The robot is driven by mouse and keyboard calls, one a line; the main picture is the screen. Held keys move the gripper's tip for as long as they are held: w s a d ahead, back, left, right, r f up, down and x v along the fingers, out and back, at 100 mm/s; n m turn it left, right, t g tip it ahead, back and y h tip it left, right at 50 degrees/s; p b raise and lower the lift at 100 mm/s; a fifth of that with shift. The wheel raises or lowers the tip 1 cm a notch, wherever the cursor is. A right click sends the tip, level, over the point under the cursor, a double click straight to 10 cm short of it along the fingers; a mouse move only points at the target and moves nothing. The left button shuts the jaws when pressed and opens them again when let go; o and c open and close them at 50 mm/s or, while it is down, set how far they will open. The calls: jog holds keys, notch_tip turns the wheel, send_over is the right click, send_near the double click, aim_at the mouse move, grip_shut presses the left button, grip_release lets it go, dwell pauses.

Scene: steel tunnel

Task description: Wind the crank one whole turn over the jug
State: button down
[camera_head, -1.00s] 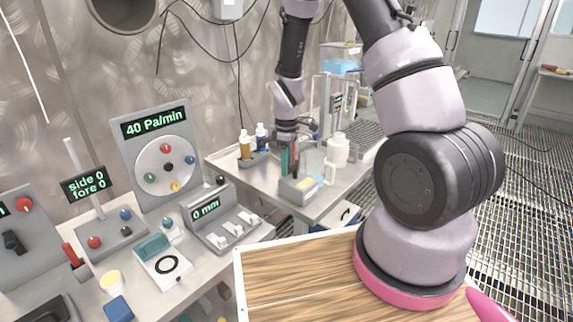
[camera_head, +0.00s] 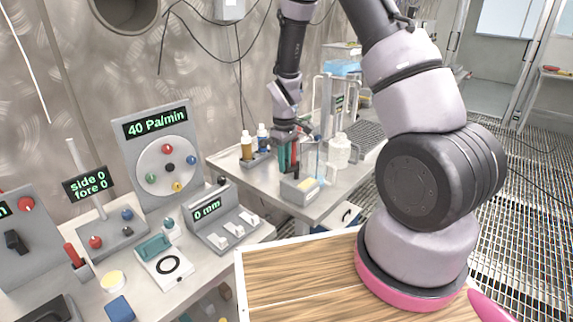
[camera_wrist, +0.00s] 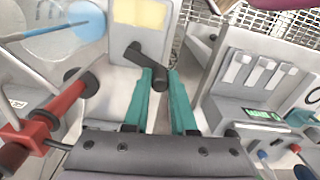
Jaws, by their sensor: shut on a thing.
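The crank (camera_wrist: 141,58) is a dark arm with a round knob, on a grey box with a pale yellow label (camera_wrist: 140,12). My gripper (camera_wrist: 160,82) has its teal fingers shut on the crank's knob, seen from above in the wrist view. In the head view my gripper (camera_head: 287,157) is at the grey box (camera_head: 299,190) on the far table. A clear round vessel, apparently the jug (camera_wrist: 40,40), is at upper left in the wrist view, partly cut off. A thin blue streak (camera_wrist: 55,31) crosses it. The crank is hidden in the head view.
A red-and-black fitting (camera_wrist: 48,118) stands close left of my fingers. A white bottle (camera_head: 340,150) and amber bottle (camera_head: 246,146) stand on the far table. A switch panel reading 0 mm (camera_head: 222,220) is on the near bench.

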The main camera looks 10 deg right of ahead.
jog(key=w+m, duration=0.1)
jog(key=m, duration=0.1)
jog(key=w+m, duration=0.1)
jog(key=m, duration=0.2)
jog(key=shift+w+m, duration=0.1)
jog(key=shift+m, duration=0.2)
jog(key=shift+w+d+m, duration=0.55)
jog(key=shift+d+m, duration=0.1)
jog(key=shift+m, duration=1.7)
jog(key=shift+w+d+m, duration=0.55)
jog(key=shift+d+m, duration=0.05)
jog(key=shift+m, duration=1.8)
jog(key=shift+w+d+m, duration=0.55)
jog(key=shift+d+m, duration=0.1)
jog(key=shift+m, duration=1.7)
jog(key=c, duration=0.7)
grip_release()
notch_tip(320, 180, up, 11)
jog(key=shift+f, duration=0.1)
